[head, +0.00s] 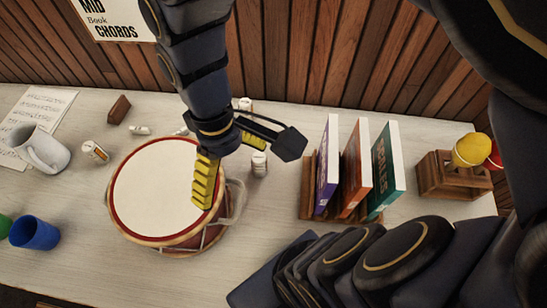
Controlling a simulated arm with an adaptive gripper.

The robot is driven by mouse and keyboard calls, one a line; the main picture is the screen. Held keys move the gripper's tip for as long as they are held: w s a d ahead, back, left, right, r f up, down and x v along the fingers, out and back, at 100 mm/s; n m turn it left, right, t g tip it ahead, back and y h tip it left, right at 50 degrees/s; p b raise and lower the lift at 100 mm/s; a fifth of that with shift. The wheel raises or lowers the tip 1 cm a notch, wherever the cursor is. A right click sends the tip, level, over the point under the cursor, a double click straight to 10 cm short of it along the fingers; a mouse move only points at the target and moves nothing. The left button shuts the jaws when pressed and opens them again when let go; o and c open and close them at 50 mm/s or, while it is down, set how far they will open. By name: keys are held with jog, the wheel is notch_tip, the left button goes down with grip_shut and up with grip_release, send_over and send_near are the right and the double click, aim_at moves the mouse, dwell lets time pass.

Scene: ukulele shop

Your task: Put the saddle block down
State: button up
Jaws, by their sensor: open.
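A small dark brown wooden block (118,109), which looks like the saddle block, rests on the pale table at the back left, to the left of the drum. It stands apart from my gripper. My gripper (244,174) is open, its yellow-padded fingers spread wide, with nothing seen between them. One finger overlaps the right part of the drum in the picture; the other points right, toward the books. I cannot tell how high the gripper is above the drum.
A red-rimmed drum (155,190) stands left of centre. A rack with three books (355,175) is to the right, and a wooden stand (452,178) is beyond it. A white mug (38,148), blue cup (35,233) and small bottles (96,152) stand left. A small bottle (259,164) is near my gripper.

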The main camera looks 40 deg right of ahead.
jog(key=s+m, duration=0.1)
jog(key=s+r+m, duration=0.1)
jog(key=s, duration=0.1)
jog(key=s+d+r+m, duration=0.1)
jog(key=s, duration=0.1)
jog(key=shift+m+t, duration=0.3)
jog(key=shift+o, duration=1.1)
jog(key=w+d+r+m+t, duration=0.1)
jog(key=w+d+r+m, duration=0.15)
jog(key=w, duration=0.55)
jog(key=w+d+r+m, duration=0.1)
jog(key=w+d+m, duration=0.15)
jog(key=w, duration=0.65)
jog(key=w+d+f+m, duration=0.2)
jog(key=w+d+m, duration=0.2)
jog(key=w+d, duration=0.9)
notch_tip(320, 180, down, 10)
jog(key=a, duration=0.1)
jog(key=shift+w+a+t, duration=0.15)
jog(key=shift+w+t, duration=0.2)
jog(key=shift+t, duration=0.05)
jog(key=shift+r, duration=0.1)
jog(key=shift+r, duration=0.1)
